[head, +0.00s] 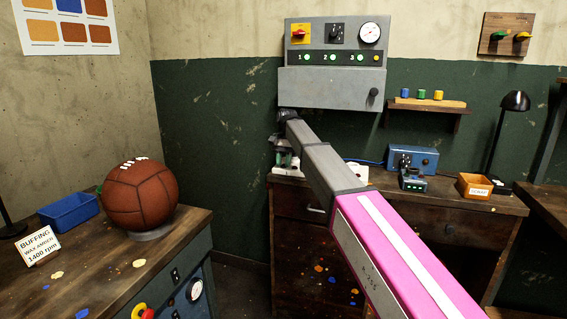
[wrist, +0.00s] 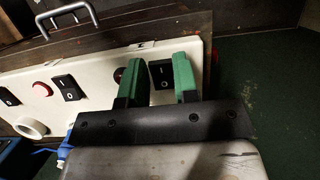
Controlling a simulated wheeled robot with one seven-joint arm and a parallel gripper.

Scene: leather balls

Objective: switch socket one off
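A cream socket strip (wrist: 97,62) runs across the wrist view, with black rocker switches and red lamps. One rocker switch (wrist: 160,75) shows between the green fingers of my gripper (wrist: 158,62), at the strip's right end. The fingers are apart with nothing held; whether they touch the strip I cannot tell. A second rocker switch (wrist: 67,87) is further left, beside a bright red lamp (wrist: 42,89). A darker lamp (wrist: 118,75) is partly behind the left finger. No socket number is readable. In the head view, my gripper (head: 286,158) is small at the bench, and my arm hides part of the strip (head: 357,170).
The strip lies on a wooden bench (head: 450,188) with a blue box (head: 411,158) and an orange tray (head: 474,186). A grey control panel (head: 333,90) hangs above. A drawer handle (wrist: 66,17) is near the strip. A ball (head: 141,194) sits on the left bench.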

